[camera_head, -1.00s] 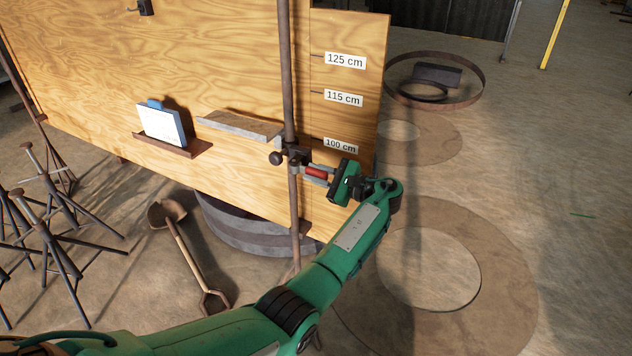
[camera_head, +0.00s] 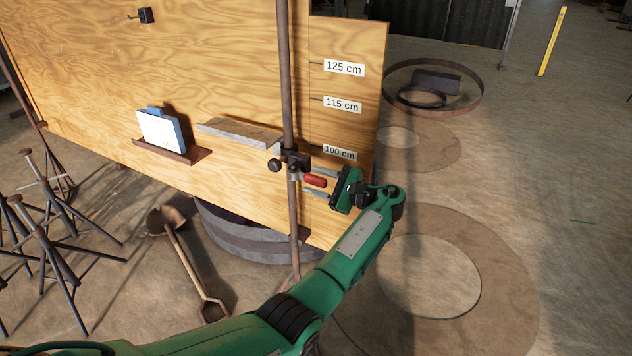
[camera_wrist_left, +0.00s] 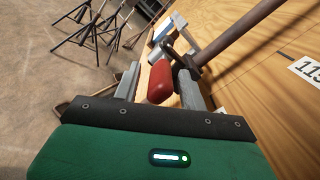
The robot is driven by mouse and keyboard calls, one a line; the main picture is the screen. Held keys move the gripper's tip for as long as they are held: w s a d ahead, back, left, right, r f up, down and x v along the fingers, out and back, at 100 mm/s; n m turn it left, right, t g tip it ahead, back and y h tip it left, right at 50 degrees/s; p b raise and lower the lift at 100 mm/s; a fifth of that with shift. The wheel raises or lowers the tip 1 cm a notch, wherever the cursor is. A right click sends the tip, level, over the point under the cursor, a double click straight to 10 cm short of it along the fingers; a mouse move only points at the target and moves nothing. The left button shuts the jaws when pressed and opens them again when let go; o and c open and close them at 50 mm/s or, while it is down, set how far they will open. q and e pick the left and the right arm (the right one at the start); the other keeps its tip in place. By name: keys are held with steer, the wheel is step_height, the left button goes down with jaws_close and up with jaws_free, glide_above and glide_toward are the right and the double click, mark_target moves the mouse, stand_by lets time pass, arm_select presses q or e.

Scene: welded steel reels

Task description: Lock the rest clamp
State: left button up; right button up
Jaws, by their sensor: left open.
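The rest clamp (camera_head: 292,159) is a dark block with a round knob on the rusty upright post (camera_head: 287,75). Its red handle (camera_head: 315,181) points right, toward my left gripper. A grey angled rest (camera_head: 243,132) reaches left from it. My left gripper (camera_head: 309,182) is open, its two fingers spread on either side of the red handle with gaps. In the left wrist view the red handle (camera_wrist_left: 160,82) lies between the fingers (camera_wrist_left: 158,82), closer to the right one. The clamp (camera_wrist_left: 182,58) is partly hidden behind the handle there. My right gripper is not in view.
A plywood board (camera_head: 200,60) stands just behind the post, with a 100 cm label (camera_head: 339,153) near clamp height. A small shelf (camera_head: 172,152) holds a blue and white pad. Stands (camera_head: 50,230) and a shovel (camera_head: 190,270) are at left and below.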

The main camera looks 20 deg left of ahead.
arm_select(q)
steer(key=s+d+b, duration=0.1)
steer(key=d+b, duration=0.1)
steer(key=d, duration=1.1)
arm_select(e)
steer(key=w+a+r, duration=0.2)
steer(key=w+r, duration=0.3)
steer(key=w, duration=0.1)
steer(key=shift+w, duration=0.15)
arm_select(q)
steer(key=shift+s+d, duration=0.1)
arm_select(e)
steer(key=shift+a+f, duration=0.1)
